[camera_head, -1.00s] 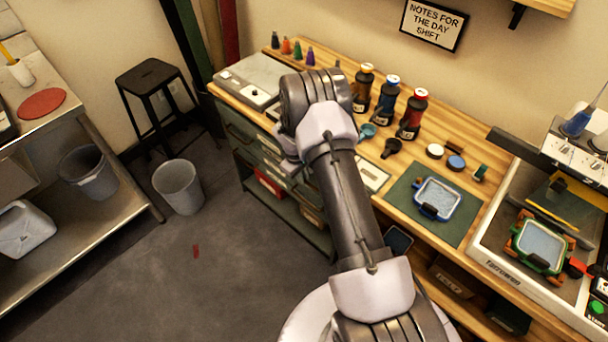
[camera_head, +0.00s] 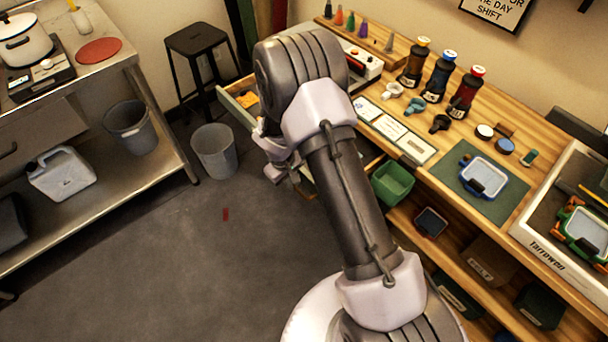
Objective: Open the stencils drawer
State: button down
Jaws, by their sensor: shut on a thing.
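A drawer (camera_head: 237,107) with a pale greenish front stands pulled out at the left end of the wooden workbench. Orange-yellow items (camera_head: 246,99) show inside it. No label can be read, so I cannot tell from its front whether it is the stencils drawer. My arm covers its right part. My gripper (camera_head: 281,172) is partly seen below the wrist, beside the drawer front, shut on what appears to be the drawer's handle. The fingertips and the grip itself are hidden by my wrist.
A grey bin (camera_head: 214,151) and a black stool (camera_head: 200,55) stand left of the drawer. A steel table (camera_head: 150,120) is farther left. Bottles (camera_head: 464,93) and a green mat (camera_head: 497,207) are on the workbench (camera_head: 450,150). The floor between is mostly clear.

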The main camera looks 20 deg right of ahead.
jog(key=shift+s+a, duration=0.2)
jog(key=shift+a, duration=0.35)
jog(key=shift+s+a, duration=0.2)
jog(key=shift+a, duration=0.35)
jog(key=c, duration=1.8)
grip_release()
jog(key=shift+o, duration=0.2)
jog(key=a+r+p, duration=0.1)
jog(key=r+p, duration=0.2)
jog(key=r, duration=0.5)
jog(key=s+a+r+p, duration=0.1)
jog(key=a+r+p, duration=0.1)
jog(key=r, duration=0.7)
jog(key=shift+p, duration=0.55)
